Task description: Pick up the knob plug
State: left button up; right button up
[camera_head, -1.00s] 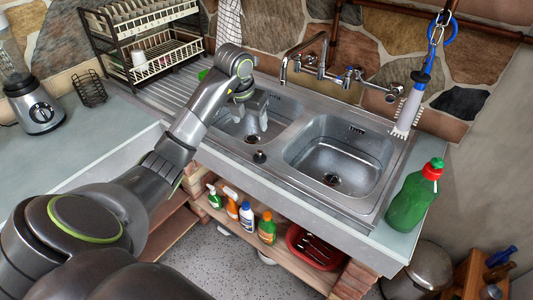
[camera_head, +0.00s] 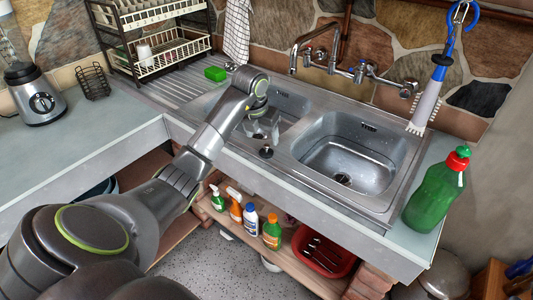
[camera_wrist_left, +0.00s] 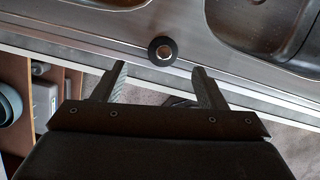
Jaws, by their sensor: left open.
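My left gripper (camera_head: 262,130) is open and empty over the front of the left basin, close behind the plug in the head view. Its two fingers (camera_wrist_left: 159,72) stand apart in the wrist view. I cannot tell its exact height above the ledge. My right gripper is not in view.
The right basin (camera_head: 345,155) and the tap (camera_head: 335,60) are beside and behind the plug. A green bottle (camera_head: 436,192) stands on the right counter. A green sponge (camera_head: 215,74) lies by the dish rack (camera_head: 160,40). Several bottles and a red tub (camera_head: 322,250) sit on the shelf below.

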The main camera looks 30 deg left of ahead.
aim_at(266, 146)
pick_arm(q)
jog(key=shift+w+f, duration=0.1)
jog(key=shift+f, duration=0.35)
jog(key=x, duration=0.1)
jog(key=p+x, duration=0.1)
jog(key=x, duration=0.1)
jog(key=p+x, duration=0.1)
jog(key=shift+w+d+f, duration=0.15)
jog(key=shift+w+d, duration=0.05)
jog(key=shift+d, duration=0.05)
jog(key=shift+w+f, duration=0.1)
jog(key=shift+f, duration=0.3)
jog(key=c, duration=1.1)
